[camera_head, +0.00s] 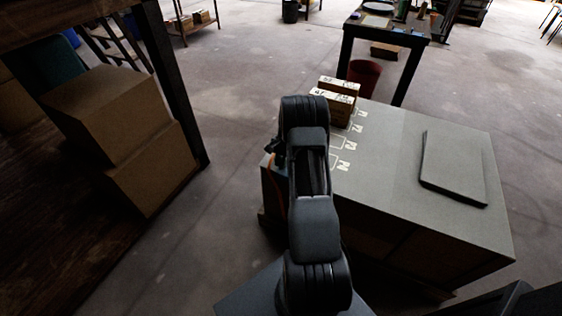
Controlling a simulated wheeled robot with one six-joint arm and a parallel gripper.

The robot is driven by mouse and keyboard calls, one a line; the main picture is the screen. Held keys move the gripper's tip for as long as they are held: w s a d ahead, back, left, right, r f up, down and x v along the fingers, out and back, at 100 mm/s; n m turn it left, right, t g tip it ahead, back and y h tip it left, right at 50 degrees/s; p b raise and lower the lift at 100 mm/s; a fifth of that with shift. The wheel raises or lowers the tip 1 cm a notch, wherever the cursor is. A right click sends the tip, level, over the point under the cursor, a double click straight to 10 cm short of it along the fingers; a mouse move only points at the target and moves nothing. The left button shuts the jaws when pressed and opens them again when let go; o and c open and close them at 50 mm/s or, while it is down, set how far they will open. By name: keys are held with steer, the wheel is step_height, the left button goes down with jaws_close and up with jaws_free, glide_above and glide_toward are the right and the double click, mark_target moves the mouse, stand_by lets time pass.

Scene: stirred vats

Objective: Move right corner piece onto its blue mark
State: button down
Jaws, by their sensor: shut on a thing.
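My black arm (309,180) rises through the middle of the view and bends over the left end of a grey-topped bench. I cannot make out my gripper's fingers; they are hidden behind the arm links. A small dark part of my arm (275,149) juts out to the left of the links, by the bench's left edge. I cannot make out the right corner piece or a blue mark. White outline marks (343,164) run along the bench top just right of my arm, partly covered by it.
Cardboard boxes (338,89) stand at the grey bench's (385,165) far end. A flat grey slab (453,168) lies on its right part. A red bin (364,77) and a dark table (385,32) stand beyond. Large cartons (112,110) sit on a shelf at left. Floor between is clear.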

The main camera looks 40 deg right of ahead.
steer(key=c, duration=1.1)
jaws_free()
steer(key=p+v, duration=0.3)
steer(key=v, duration=1.1)
steer(key=s+a+r+n+t+h+p, duration=0.1)
steer(key=s+a+r+n+p, duration=0.3)
steer(key=a+r, duration=0.5)
steer(key=s+a+r+n+t+h+p, duration=0.1)
steer(key=s+a+r+n+t+p, duration=0.2)
steer(key=s+a+r+p, duration=0.5)
steer(key=s+a+r+n+t+h+p, duration=0.1)
steer(key=s+a+r+n+h+p, duration=0.1)
steer(key=s+a+r+n+p, duration=0.3)
steer(key=s+a+r, duration=0.1)
steer(key=a+r, duration=0.2)
steer(key=r, duration=0.2)
steer(key=s+a+r+p, duration=0.1)
steer(key=s+a+r, duration=0.1)
steer(key=r, duration=0.3)
steer(key=shift+s+a+r+n+t, duration=0.3)
steer(key=shift+a+t, duration=0.1)
steer(key=shift+a, duration=0.3)
